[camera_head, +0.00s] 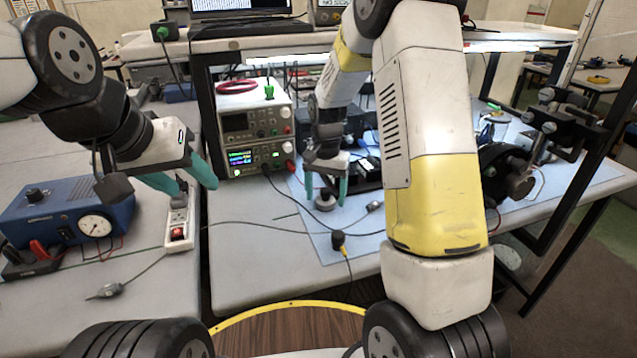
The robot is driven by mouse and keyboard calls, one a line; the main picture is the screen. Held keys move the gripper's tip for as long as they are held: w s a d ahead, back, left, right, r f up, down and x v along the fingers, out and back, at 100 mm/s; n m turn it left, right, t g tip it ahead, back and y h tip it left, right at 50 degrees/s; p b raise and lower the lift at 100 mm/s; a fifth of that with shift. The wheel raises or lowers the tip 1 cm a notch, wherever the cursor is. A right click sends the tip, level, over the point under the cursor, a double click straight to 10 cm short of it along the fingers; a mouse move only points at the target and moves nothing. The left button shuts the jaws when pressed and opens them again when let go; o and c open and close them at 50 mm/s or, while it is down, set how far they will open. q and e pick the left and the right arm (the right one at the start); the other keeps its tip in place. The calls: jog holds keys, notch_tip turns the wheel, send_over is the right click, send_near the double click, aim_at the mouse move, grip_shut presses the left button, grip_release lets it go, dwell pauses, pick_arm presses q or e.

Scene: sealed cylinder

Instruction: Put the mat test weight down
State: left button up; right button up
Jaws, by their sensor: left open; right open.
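The mat test weight (325,203), a small grey metal piece with a round base, stands upright on the light blue mat (322,240). My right gripper (326,196) points down over it with its teal fingers open, one on either side. Whether a finger touches the weight cannot be told. My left gripper (183,188) is open above the white power strip (180,240) on the left table. A similar small grey piece (181,200) shows between its teal fingers, at the strip's far end.
A blue meter box (65,212) stands left of the power strip. Stacked bench instruments (252,130) stand behind, between my grippers. A black plug with a yellow cable (339,241) lies near the mat's front edge. Dark equipment (505,170) is at right.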

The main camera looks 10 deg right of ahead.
aim_at(325, 189)
notch_tip(325, 189, up, 12)
jog(key=f, duration=0.1)
jog(key=s+d+r+n+t+y, duration=0.2)
jog(key=s+r+t, duration=0.1)
jog(key=s+r, duration=0.7)
jog(key=s+d+r+n+t, duration=0.1)
jog(key=s+n+t, duration=0.2)
jog(key=s, duration=1.1)
jog(key=shift+r+n, duration=0.3)
jog(key=shift+r, duration=0.05)
jog(key=shift+c, duration=0.2)
